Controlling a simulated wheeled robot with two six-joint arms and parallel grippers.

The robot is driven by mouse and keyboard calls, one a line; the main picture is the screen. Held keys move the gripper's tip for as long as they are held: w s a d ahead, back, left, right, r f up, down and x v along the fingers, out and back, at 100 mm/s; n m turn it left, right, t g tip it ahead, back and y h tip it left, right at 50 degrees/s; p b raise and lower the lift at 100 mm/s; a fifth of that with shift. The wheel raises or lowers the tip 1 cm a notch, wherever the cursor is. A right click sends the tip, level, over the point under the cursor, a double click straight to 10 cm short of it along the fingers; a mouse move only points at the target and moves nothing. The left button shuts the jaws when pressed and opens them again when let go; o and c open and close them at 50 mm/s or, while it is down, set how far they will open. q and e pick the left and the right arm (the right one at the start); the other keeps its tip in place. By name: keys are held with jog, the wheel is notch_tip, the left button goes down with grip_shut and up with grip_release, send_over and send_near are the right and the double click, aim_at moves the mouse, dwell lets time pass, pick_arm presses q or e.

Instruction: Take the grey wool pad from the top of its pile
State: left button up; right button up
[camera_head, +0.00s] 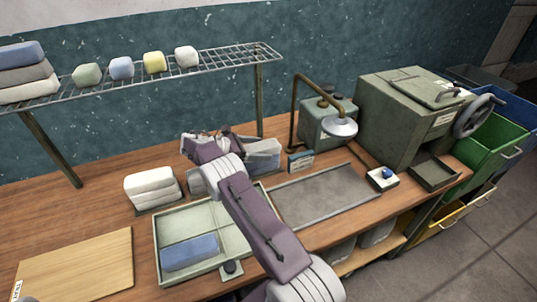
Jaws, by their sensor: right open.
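The arm hides how near the fingers are to the top pad, and I see no pad held. My left gripper is not in view.
A white pad pile (150,180) stands left of the gripper. A pale green tray (158,235) in front holds a blue pad (190,252). A wire shelf (220,60) overhangs the back left.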

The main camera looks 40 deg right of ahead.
aim_at(260, 147)
jog(key=shift+s+d+f, duration=0.1)
jog(key=shift+s+d, duration=0.15)
jog(key=shift+d, duration=0.25)
jog(key=shift+w+a+r, duration=0.1)
jog(key=shift+a+r, duration=0.1)
jog(key=shift+a, duration=0.2)
jog(key=shift+c, duration=0.7)
jog(key=shift+w+a, duration=0.15)
jog(key=shift+a, duration=0.15)
jog(key=c, duration=1)
jog(key=shift+d, duration=0.15)
jog(key=c, duration=0.3)
jog(key=shift+d, duration=0.15)
jog(key=shift+r, duration=0.35)
jog(key=r, duration=0.3)
jog(key=shift+s+r, duration=0.35)
jog(key=shift+r, duration=0.05)
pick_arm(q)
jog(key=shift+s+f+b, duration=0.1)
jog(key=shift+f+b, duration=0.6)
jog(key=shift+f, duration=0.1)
pick_arm(e)
jog(key=s+a+r, duration=0.1)
jog(key=s+r, duration=0.5)
jog(key=s, duration=0.5)
jog(key=shift+a+r, duration=0.15)
jog(key=shift+r, duration=0.1)
